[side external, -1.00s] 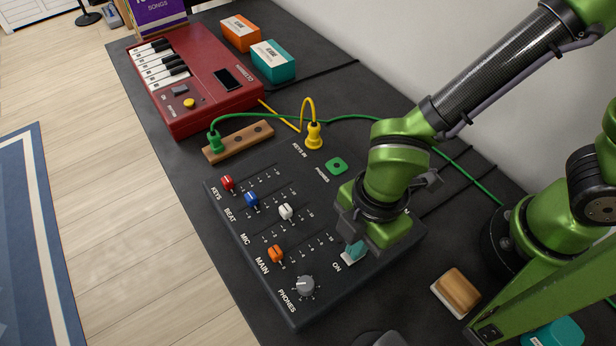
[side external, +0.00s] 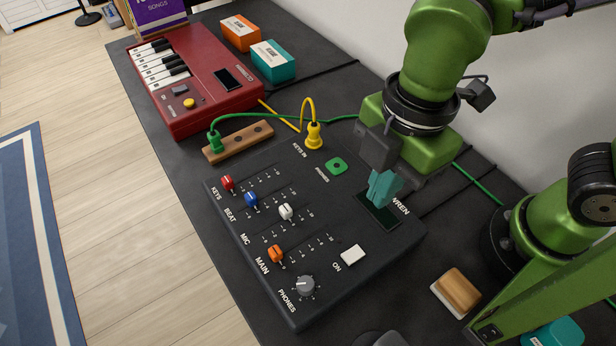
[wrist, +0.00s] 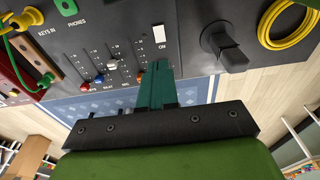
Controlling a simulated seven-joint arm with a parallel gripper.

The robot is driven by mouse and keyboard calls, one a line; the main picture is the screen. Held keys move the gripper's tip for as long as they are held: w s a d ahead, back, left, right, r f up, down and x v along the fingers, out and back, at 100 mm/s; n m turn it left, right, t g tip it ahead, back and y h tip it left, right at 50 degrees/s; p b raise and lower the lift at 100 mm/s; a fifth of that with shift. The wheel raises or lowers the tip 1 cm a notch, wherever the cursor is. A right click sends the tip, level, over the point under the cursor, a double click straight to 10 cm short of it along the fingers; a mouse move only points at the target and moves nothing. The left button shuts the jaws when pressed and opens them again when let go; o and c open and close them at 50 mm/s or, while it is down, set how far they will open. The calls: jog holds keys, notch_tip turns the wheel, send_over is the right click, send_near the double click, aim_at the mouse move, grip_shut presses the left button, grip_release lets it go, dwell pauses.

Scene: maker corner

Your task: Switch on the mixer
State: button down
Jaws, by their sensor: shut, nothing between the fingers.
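The mixer (side external: 232,215) is a dark box lying on the table, with coloured sliders, a grey PHONES knob (side external: 305,286) and a dark screen (side external: 378,212). Its white ON switch (side external: 353,255) is uncovered at the near right part of its top. It also shows in the wrist view (wrist: 159,34). I cannot tell whether the switch is pressed in, and I see no light on the mixer. My gripper (side external: 378,200) is shut and empty. Its teal fingers hang above the mixer by the screen, apart from the switch. In the wrist view the fingertips (wrist: 157,65) point towards the switch.
A red keyboard (side external: 205,85) stands at the back left. A green plug (side external: 214,141) stands in a wooden block, and a yellow plug (side external: 313,135) is in the mixer. Their cables cross behind the mixer. A wooden-topped block (side external: 458,288) lies right of the mixer.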

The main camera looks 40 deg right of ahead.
aim_at(348, 259)
jog(key=shift+r, duration=0.1)
jog(key=shift+a+r, duration=0.1)
jog(key=shift+a, duration=0.65)
jog(key=f, duration=0.4)
jog(key=a+f, duration=0.1)
jog(key=f, duration=0.9)
jog(key=shift+a, duration=0.35)
jog(key=shift+f, duration=0.35)
